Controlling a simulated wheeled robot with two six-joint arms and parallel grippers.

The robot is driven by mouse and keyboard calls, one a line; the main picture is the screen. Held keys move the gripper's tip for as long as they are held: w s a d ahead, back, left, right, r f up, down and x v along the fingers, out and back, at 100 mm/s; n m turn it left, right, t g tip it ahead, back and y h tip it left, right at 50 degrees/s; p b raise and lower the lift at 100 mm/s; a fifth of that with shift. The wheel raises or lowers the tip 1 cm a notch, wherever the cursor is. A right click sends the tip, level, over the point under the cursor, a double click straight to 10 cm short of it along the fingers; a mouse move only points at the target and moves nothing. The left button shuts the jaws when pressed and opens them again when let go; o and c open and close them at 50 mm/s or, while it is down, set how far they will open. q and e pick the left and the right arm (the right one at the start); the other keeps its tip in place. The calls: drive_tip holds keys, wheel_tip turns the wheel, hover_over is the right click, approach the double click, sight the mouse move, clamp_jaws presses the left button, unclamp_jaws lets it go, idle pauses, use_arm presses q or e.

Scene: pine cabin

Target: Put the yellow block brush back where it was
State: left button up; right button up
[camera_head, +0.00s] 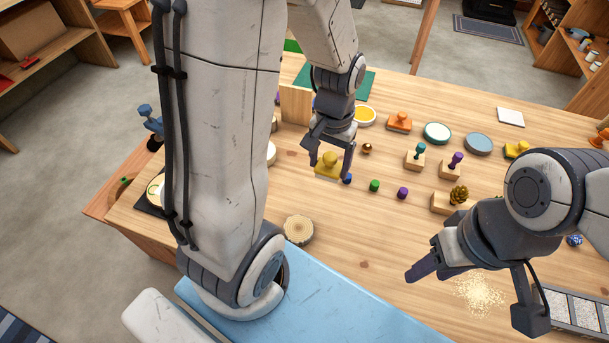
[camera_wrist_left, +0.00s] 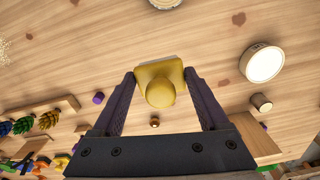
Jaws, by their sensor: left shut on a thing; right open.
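The yellow block brush (camera_head: 327,163) has a square base and a rounded knob. My left gripper (camera_head: 330,169) is shut on it, over the left middle of the wooden table. In the left wrist view the brush (camera_wrist_left: 160,83) sits between the two fingertips, gripped at the sides of its base. I cannot tell whether its underside touches the table or hangs just above it. My right gripper (camera_head: 472,294) is open and empty, over the front right of the table near a scatter of pale crumbs (camera_head: 478,292).
Small blue, green (camera_head: 375,185) and purple (camera_head: 402,193) pieces stand right of the brush. An orange block brush (camera_head: 398,122) and stamps on wooden blocks (camera_head: 414,160) lie further right. A round wooden disc (camera_head: 298,230) lies in front. Bare table (camera_head: 345,225) shows between.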

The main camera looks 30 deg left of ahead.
use_arm(q)
drive_tip(key=w+a+f, duration=0.1)
drive_tip(key=a+f, duration=0.1)
drive_tip(key=a, duration=0.1)
drive_tip(key=w+a+f, duration=0.2)
drive_tip(key=a, duration=0.1)
drive_tip(key=w+a+f+p, duration=0.1)
drive_tip(key=w+a+f, duration=0.1)
drive_tip(key=a, duration=0.2)
drive_tip(key=shift+w+f, duration=0.2)
drive_tip(key=shift+f, duration=2.2)
drive_tip(key=shift+f, duration=0.1)
drive_tip(key=o, duration=1.1)
wheel_tip(320, 180, up, 12)
drive_tip(key=s+d+r+m, duration=0.2)
drive_tip(key=d+r, duration=0.1)
drive_tip(key=d, duration=0.5)
drive_tip(key=s+d+r+m, duration=0.2)
drive_tip(key=s+d, duration=0.1)
drive_tip(key=d, duration=0.5)
drive_tip(key=s+d+m, duration=0.1)
drive_tip(key=s+d, duration=0.2)
drive_tip(key=s, duration=0.2)
drive_tip(key=s+d+r+m, duration=0.1)
drive_tip(key=s+d+m, duration=0.1)
drive_tip(key=s, duration=0.3)
drive_tip(key=s+d+r+m+h, duration=0.1)
drive_tip(key=s+d, duration=0.3)
drive_tip(key=s, duration=0.1)
drive_tip(key=shift+d+r, duration=0.15)
